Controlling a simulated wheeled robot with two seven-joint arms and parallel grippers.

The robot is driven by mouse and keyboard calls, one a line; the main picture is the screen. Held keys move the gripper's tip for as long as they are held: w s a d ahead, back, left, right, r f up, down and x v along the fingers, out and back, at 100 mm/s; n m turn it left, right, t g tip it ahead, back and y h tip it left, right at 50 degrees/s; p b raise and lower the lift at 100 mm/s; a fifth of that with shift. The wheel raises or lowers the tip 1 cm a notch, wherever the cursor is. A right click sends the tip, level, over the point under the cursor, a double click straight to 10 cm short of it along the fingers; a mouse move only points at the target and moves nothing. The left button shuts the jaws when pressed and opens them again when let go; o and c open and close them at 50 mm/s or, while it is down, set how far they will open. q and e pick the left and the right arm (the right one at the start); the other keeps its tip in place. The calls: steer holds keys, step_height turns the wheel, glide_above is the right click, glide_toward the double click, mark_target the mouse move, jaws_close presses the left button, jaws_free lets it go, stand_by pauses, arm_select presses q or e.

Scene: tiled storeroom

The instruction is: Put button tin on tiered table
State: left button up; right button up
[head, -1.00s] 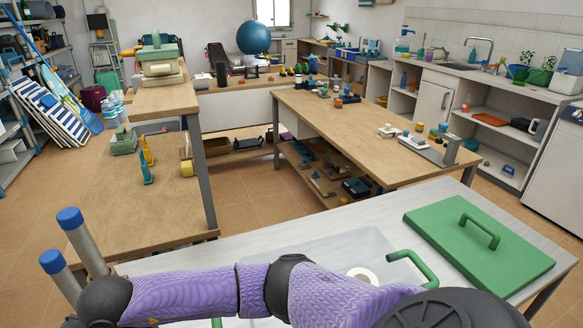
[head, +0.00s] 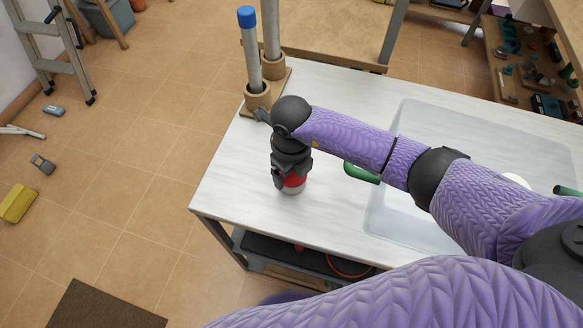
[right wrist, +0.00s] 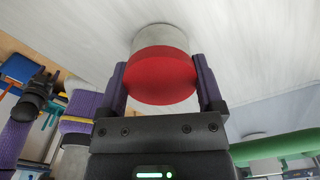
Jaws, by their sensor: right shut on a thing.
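My right gripper (head: 290,180) points down over the near left part of the white table (head: 225,190). It is shut on a tin with a red lid (head: 293,183) and a pale grey body. In the right wrist view the red lid (right wrist: 160,78) sits between the two purple-padded fingers. The tin is upright, at or just above the tabletop; I cannot tell if it touches. Most of its far side is hidden by the gripper. My left gripper is not seen in the head view.
A wooden stand (head: 258,102) with upright grey tubes, one blue-capped, is at the table's back left corner. A translucent tray (head: 400,215) and a green handle (head: 361,172) lie right of the gripper. A dark lower shelf (head: 290,257) is under the table. Open floor lies left.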

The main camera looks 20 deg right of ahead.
steer(key=shift+f, duration=0.2)
steer(key=o, duration=1)
steer(key=shift+o, duration=0.2)
steer(key=shift+r, duration=0.35)
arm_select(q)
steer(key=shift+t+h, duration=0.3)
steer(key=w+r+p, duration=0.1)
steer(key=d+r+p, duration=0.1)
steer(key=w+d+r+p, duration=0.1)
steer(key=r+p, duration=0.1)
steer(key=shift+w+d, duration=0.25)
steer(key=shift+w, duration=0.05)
arm_select(e)
step_height(320, 180, up, 12)
steer(key=shift+f, duration=0.1)
